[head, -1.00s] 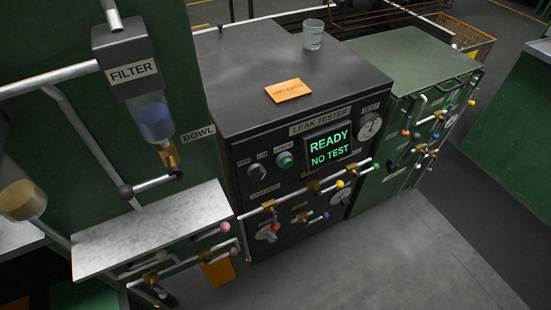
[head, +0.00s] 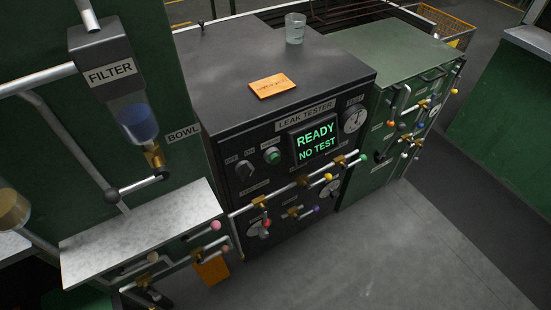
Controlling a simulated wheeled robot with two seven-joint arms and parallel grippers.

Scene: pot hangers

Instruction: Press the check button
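The dark leak tester cabinet (head: 215,105) stands in the middle of the head view. A round green button (head: 273,156) sits on its front panel, just left of the screen. The small label above this button is too blurred to read, so I cannot tell whether it is the check button. The lit screen (head: 317,141) reads "READY" and "NO TEST" in green. A dark rotary knob (head: 244,169) is left of the button. Neither of my grippers is in view.
Pipes with coloured ball handles (head: 300,181) run across the tester front below the button. An orange card (head: 272,87) and a clear cup (head: 295,29) are on top. A filter (head: 107,72) and metal shelf (head: 140,232) stand left. The grey floor (head: 390,255) in front is clear.

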